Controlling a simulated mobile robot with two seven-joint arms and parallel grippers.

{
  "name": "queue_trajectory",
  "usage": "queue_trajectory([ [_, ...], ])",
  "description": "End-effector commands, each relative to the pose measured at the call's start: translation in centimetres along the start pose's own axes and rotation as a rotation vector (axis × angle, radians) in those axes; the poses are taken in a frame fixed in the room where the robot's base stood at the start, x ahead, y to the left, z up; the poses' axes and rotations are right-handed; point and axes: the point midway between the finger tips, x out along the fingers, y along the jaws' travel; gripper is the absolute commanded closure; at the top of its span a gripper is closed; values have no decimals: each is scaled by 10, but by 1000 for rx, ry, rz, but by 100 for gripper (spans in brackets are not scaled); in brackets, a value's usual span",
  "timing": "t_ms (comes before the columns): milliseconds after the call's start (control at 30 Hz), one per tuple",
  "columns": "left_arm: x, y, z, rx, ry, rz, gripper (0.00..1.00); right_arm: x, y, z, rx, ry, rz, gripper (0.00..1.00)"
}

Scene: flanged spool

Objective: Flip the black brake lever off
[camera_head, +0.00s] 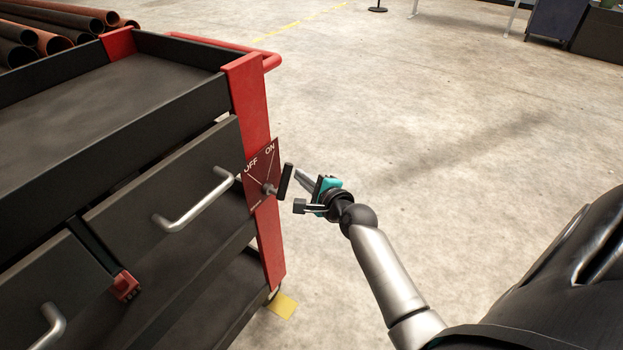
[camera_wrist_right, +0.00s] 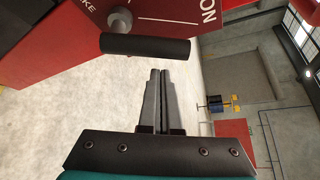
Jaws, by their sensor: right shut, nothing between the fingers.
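The black brake lever (camera_head: 286,182) sits on a red plate (camera_head: 261,170) marked OFF and ON, at the corner of the tool cart. Its handle stands on the ON side of the plate. My right gripper (camera_head: 301,176) is just to the right of the lever, shut and empty. In the right wrist view the black lever handle (camera_wrist_right: 146,46) lies crosswise just beyond the shut fingertips (camera_wrist_right: 158,72), with a small gap in the picture; whether they touch is unclear. The lever's grey pivot (camera_wrist_right: 121,20) shows above it. My left gripper is not in view.
The dark cart has a red corner post (camera_head: 249,100), a red push bar (camera_head: 225,48) and drawers with silver handles (camera_head: 196,203) left of the lever. Rusty pipes (camera_head: 60,25) lie behind it. The concrete floor to the right is clear.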

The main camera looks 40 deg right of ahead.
Motion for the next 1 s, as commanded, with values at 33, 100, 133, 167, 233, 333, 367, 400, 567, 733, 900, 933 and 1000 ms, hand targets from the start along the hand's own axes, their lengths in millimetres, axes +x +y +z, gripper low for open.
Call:
queue_trajectory([
  [33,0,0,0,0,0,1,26,-2,0,5,2,-1,0,100],
  [100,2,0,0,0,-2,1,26,-4,0,9,1,-1,1,100],
  [133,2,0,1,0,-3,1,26,-4,0,11,1,0,1,100],
  [167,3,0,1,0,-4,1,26,-4,0,12,1,0,1,100],
  [233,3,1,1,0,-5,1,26,-5,1,13,1,1,1,100],
  [333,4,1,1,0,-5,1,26,-6,1,14,0,1,1,100],
  [367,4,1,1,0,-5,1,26,-6,1,14,0,1,1,100],
  [400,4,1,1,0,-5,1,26,-6,1,14,0,2,1,100],
  [567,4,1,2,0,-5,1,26,-6,1,14,0,1,1,100],
  [733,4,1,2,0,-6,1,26,-6,1,14,-12,1,-5,100],
  [900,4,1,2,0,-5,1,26,-7,0,16,-45,1,-25,100],
  [933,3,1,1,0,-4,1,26,-7,0,16,-48,1,-26,100],
  [1000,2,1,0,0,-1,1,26,-7,0,16,-56,1,-30,100],
])
